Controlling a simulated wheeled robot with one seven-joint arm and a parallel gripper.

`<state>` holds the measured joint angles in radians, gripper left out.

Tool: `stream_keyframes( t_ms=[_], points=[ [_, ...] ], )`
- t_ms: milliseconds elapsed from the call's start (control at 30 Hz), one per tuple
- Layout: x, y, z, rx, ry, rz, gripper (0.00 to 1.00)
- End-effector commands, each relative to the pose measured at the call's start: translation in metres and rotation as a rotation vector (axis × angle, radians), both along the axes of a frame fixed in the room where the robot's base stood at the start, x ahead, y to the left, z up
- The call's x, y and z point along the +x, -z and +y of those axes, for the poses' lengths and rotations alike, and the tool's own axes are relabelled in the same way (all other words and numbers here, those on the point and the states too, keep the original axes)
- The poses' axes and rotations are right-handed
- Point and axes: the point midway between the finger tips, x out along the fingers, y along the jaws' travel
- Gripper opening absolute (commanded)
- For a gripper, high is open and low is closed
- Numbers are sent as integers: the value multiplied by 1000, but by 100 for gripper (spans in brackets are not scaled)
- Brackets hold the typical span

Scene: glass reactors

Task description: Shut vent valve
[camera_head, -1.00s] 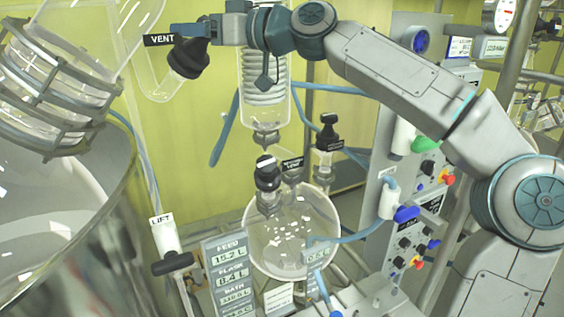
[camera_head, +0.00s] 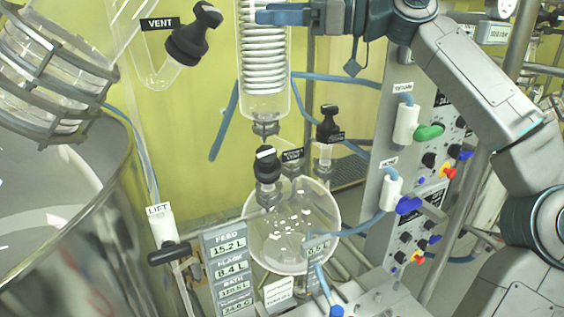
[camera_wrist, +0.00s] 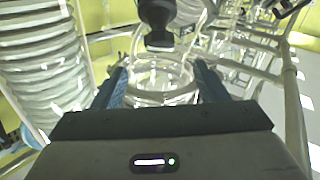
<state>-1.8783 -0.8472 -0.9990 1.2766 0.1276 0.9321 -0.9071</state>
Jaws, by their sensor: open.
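The vent valve is a black knob (camera_head: 187,45) with a handle (camera_head: 208,15) pointing up and right. It sits on a tilted glass side neck at the upper left of the head view, beside the VENT label (camera_head: 160,24). My gripper (camera_head: 262,15) is to its right, in front of the glass coil column, with a clear gap between them. Its blue fingers point left toward the valve. In the wrist view my gripper (camera_wrist: 160,82) is open and empty. A black knob (camera_wrist: 157,18) shows beyond the fingers; I cannot be sure it is the vent valve.
The coil column (camera_head: 264,75) stands close behind my gripper. A round flask (camera_head: 292,235) with black-capped valves is below it. A control panel (camera_head: 405,170) with coloured handles is at the right. A large metal vessel (camera_head: 70,220) fills the lower left.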

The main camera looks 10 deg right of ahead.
Motion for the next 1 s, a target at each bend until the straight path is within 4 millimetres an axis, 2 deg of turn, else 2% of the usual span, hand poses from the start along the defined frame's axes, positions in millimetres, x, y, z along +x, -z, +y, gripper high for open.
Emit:
stream_keyframes(
  t_ms=[200, 567, 1000],
  points=[
    [-28, 5, -2, -45, 39, 30, 67],
    [-66, 21, 0, -121, 109, 90, 67],
    [-103, 55, 10, -220, 212, 184, 67]
  ],
)
